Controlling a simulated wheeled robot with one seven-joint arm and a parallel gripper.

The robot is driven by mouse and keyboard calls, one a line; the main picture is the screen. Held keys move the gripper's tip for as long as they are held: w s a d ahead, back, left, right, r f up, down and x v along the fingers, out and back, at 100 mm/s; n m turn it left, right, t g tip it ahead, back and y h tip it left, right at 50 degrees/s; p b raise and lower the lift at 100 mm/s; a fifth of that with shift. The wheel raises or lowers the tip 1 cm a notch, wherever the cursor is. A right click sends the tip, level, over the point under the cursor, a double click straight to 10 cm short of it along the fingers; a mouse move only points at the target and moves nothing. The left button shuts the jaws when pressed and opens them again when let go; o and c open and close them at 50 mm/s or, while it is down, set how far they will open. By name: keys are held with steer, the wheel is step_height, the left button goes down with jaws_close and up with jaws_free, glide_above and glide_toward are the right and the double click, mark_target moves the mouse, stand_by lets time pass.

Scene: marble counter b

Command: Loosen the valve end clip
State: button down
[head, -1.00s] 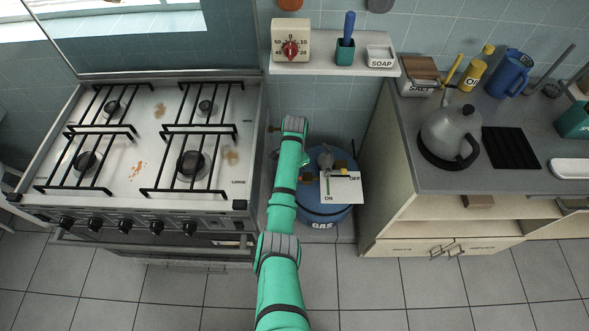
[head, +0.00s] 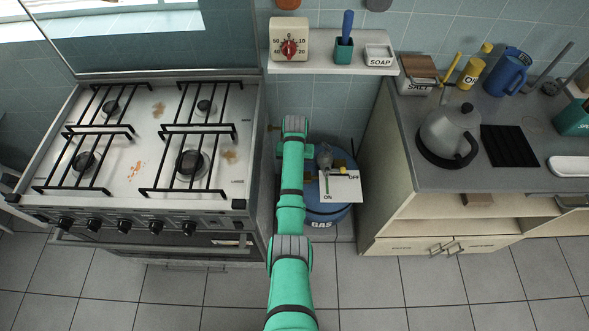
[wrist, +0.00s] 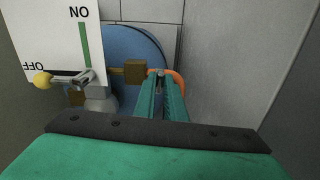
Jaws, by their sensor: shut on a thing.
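In the wrist view my gripper (wrist: 166,82) has its two green fingers close together at the end of the brass valve block (wrist: 134,71). It is shut on a small grey part there, which looks like the valve end clip (wrist: 159,73) and is mostly hidden by the fingers. An orange hose (wrist: 179,82) curves out behind the fingertips. The valve lever has a yellow knob (wrist: 42,80) and points toward OFF on the white ON/OFF card (wrist: 55,40). In the head view my arm hides the gripper and clip.
The blue gas cylinder (head: 325,215) stands in the narrow gap between the stove (head: 150,215) and the cabinet (head: 385,190). A shelf (head: 335,69) with a timer hangs above.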

steer(key=n, duration=0.7)
steer(key=shift+w+d, duration=0.1)
steer(key=n, duration=0.6)
steer(key=shift+w+d+r+n, duration=0.1)
steer(key=shift+w+n, duration=0.05)
steer(key=shift+n, duration=0.25)
steer(key=c, duration=1.8)
jaws_free()
steer(key=shift+d, duration=0.1)
step_height(320, 180, up, 11)
steer(key=shift+f, duration=0.15)
